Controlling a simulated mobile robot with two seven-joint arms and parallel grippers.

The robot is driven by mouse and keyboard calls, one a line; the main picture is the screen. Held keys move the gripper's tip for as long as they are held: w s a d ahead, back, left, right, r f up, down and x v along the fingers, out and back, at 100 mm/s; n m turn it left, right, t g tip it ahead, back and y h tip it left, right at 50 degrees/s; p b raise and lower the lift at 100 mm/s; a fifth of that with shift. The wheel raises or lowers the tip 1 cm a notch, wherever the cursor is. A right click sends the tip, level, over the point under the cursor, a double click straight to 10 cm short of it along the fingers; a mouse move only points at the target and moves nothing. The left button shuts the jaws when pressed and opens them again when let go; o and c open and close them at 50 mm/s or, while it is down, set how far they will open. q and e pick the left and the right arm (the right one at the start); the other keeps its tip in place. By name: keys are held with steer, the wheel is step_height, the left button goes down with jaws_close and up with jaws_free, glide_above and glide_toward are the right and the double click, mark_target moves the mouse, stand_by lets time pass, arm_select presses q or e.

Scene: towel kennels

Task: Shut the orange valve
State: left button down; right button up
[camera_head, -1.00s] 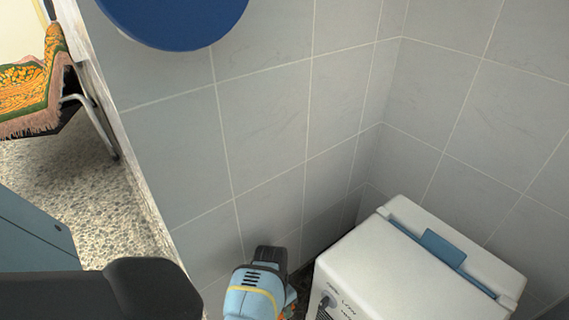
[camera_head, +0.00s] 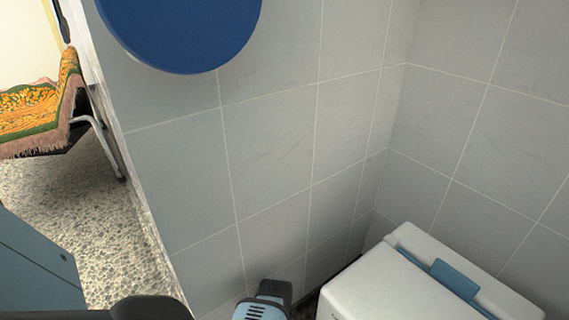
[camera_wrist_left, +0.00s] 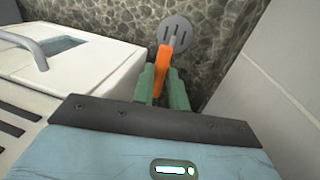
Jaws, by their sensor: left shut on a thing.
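The orange valve (camera_wrist_left: 161,66) shows in the left wrist view as a narrow orange lever, just in front of a round grey slotted plate (camera_wrist_left: 172,34) against a pebbled surface. My left gripper (camera_wrist_left: 163,84) has its green fingers on either side of the lever and is shut on it. The fingers hide the lower part of the lever. In the head view only the top of my light-blue left wrist shows at the bottom edge; the valve is hidden there. My right gripper is in neither view.
A white box with a blue handle (camera_head: 455,279) stands close to the right of my wrist in the head view. Grey tiled walls (camera_head: 270,150) form a corner behind. A blue disc (camera_head: 185,30) is at the top. A draped chair (camera_head: 45,115) stands through an opening at left.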

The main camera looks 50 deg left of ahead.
arm_select(q)
steer(key=shift+a+r+m+g+p, duration=0.15)
steer(key=shift+m+g+p, duration=0.15)
steer(key=shift+m+p, duration=1)
steer(key=m, duration=0.2)
steer(key=shift+w+m, duration=0.1)
steer(key=shift+m, duration=0.3)
steer(key=m, duration=0.2)
steer(key=m+g, duration=0.1)
steer(key=shift+w+f+m+y+p, duration=0.1)
steer(key=shift+f+m+y+p, duration=0.1)
steer(key=shift+m+y+p, duration=0.2)
steer(key=m, duration=0.4)
steer(key=shift+w+y, duration=0.1)
steer(key=shift+y, duration=0.3)
steer(key=m, duration=0.3)
steer(key=shift+d+y, duration=0.2)
steer(key=shift+y, duration=0.1)
steer(key=shift+m, duration=0.7)
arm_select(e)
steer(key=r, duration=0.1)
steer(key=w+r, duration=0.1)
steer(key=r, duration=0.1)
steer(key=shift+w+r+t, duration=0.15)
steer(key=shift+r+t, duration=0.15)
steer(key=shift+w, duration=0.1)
arm_select(q)
steer(key=shift+d+m, duration=0.1)
steer(key=shift+m, duration=0.2)
